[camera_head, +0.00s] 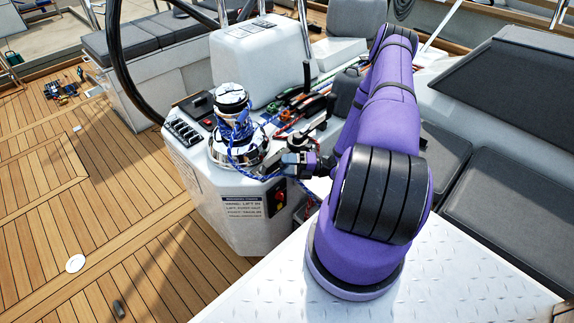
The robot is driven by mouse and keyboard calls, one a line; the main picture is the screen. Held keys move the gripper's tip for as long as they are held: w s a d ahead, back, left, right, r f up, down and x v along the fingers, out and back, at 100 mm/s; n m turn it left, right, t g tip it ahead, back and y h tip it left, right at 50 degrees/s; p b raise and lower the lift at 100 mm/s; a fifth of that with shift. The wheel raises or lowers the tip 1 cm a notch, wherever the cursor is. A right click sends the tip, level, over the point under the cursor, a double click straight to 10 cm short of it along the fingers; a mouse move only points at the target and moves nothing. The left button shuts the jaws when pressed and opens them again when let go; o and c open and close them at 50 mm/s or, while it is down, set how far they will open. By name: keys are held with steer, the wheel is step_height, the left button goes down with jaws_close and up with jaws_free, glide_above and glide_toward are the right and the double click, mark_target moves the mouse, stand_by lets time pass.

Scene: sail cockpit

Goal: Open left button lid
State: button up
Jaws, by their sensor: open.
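A white console (235,205) stands in the middle of the view with a chrome winch (228,150) on it, wrapped in blue line. A small red button (208,122) shows on a dark panel at the console's left top, beside a row of dark switches (184,132). Which part is the left button lid is too small to tell. My gripper (290,160) is to the right of the winch, low over the console top. It is open, and its fingers are small and partly lost against the dark fittings.
Several lines and clutch levers (305,98) lie behind my gripper. A large steering wheel (118,60) stands at the upper left. A sign (243,206) and a dark panel with a red control (279,196) are on the console's front. The teak deck (90,200) is mostly clear.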

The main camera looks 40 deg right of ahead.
steer(key=v, duration=1)
steer(key=shift+s+d, duration=0.2)
steer(key=shift+d, duration=0.1)
steer(key=shift+f, duration=0.1)
steer(key=shift+w, duration=0.1)
